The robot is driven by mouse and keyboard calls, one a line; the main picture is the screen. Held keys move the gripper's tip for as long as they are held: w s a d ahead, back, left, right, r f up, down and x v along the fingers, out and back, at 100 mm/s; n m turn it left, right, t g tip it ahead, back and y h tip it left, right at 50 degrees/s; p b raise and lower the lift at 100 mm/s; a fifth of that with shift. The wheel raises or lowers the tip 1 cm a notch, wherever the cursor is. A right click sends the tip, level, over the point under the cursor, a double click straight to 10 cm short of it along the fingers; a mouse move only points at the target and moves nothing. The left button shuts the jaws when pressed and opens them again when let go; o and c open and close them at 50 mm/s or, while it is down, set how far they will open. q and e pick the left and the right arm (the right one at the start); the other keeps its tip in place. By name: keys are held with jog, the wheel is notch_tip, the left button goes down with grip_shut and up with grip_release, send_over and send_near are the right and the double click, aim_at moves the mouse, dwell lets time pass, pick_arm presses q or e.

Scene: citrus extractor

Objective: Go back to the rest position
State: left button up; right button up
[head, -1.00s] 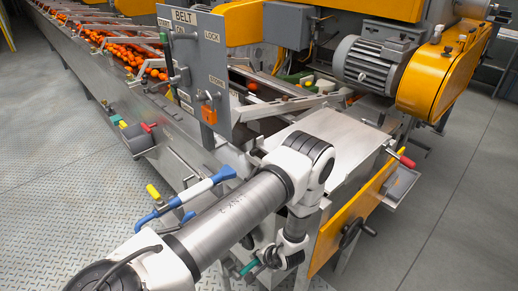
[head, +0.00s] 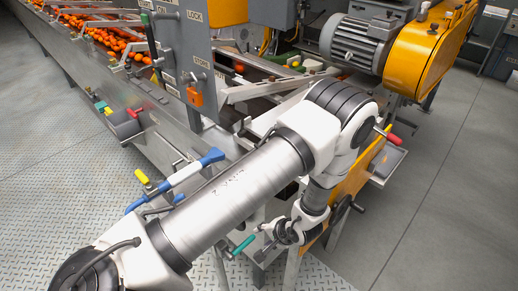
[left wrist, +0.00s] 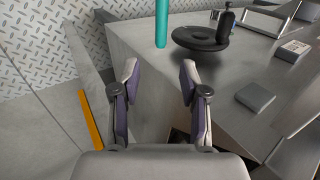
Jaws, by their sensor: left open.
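My left gripper (head: 262,240) hangs low beneath my bent left arm in the head view, in front of the machine's near end. It is small and partly shaded there. In the left wrist view its two fingers (left wrist: 160,82) are spread apart with nothing between them. A teal handle (head: 243,245) shows close beside the gripper in the head view. It also stands beyond the fingertips in the left wrist view (left wrist: 161,22), near a black handwheel (left wrist: 201,38). I cannot tell that the fingers touch either one. My right gripper is out of view.
The grey BELT panel (head: 181,60) with an orange padlock (head: 195,97) stands behind my arm. A blue-and-white lever (head: 180,178) lies left of my arm. A red knob (head: 393,138) juts out at the right. Open floor (head: 450,190) lies to the right.

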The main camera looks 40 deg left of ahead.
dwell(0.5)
pick_arm(q)
jog(key=s+a+f+m+g+h, duration=0.1)
jog(key=s+f+m, duration=0.1)
jog(key=s, duration=0.4)
jog(key=s+a+f+m+h, duration=0.1)
jog(key=s+f, duration=0.1)
jog(key=s, duration=0.3)
jog(key=s+d+n+h, duration=0.3)
jog(key=s+d+h, duration=0.1)
jog(key=d, duration=0.4)
jog(key=shift+s+d+r+n+t+h, duration=0.25)
jog(key=shift+s+d+n+t+h, duration=0.15)
jog(key=shift+s, duration=0.2)
jog(key=shift+s+a, duration=0.1)
